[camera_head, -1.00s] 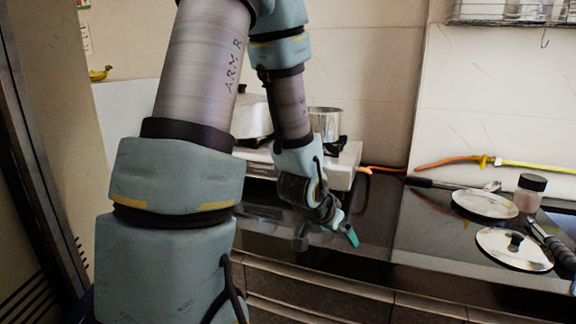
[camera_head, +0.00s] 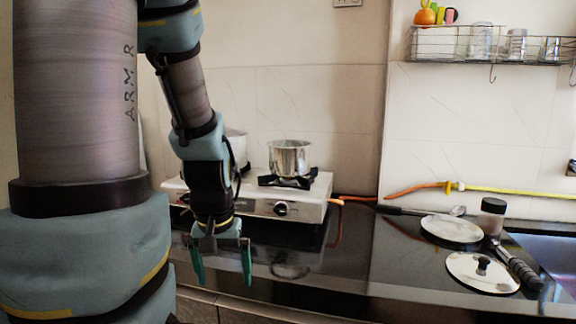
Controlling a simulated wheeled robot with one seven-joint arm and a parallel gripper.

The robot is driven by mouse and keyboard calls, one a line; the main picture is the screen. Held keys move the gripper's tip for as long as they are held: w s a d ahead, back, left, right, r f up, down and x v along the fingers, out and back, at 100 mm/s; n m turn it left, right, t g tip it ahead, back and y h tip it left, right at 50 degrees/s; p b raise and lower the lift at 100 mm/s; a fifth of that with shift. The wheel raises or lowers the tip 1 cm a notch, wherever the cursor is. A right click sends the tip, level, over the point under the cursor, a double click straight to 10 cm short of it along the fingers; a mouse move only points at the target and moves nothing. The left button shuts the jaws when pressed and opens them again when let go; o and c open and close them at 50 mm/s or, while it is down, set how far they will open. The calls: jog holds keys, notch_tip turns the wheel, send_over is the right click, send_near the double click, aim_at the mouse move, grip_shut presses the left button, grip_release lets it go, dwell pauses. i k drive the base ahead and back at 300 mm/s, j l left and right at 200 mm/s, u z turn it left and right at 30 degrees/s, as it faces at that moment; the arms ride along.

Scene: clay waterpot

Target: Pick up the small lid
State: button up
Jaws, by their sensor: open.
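A round silver lid with a black knob (camera_head: 482,273) lies flat on the dark counter at the right of the head view. A second round pale disc (camera_head: 452,229), a lid or plate, lies just behind it. Which of the two is the small lid I cannot tell for sure; only the front one shows a knob. My gripper (camera_head: 222,279) hangs at the left, its two green fingers apart and pointing down with nothing between them. It is in front of the stove, well to the left of both discs.
A white stove (camera_head: 250,206) carries a steel pot (camera_head: 290,158). A dark-capped jar (camera_head: 493,216), a black-handled tool (camera_head: 518,264) and a long utensil (camera_head: 415,211) lie close around the discs. A sink (camera_head: 550,250) is at the right, and a wire rack (camera_head: 490,43) hangs above.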

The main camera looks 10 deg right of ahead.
aim_at(484, 272)
jog(key=l, duration=0.6)
jog(key=i+l+z, duration=0.1)
jog(key=l, duration=1.1)
jog(key=i, duration=0.05)
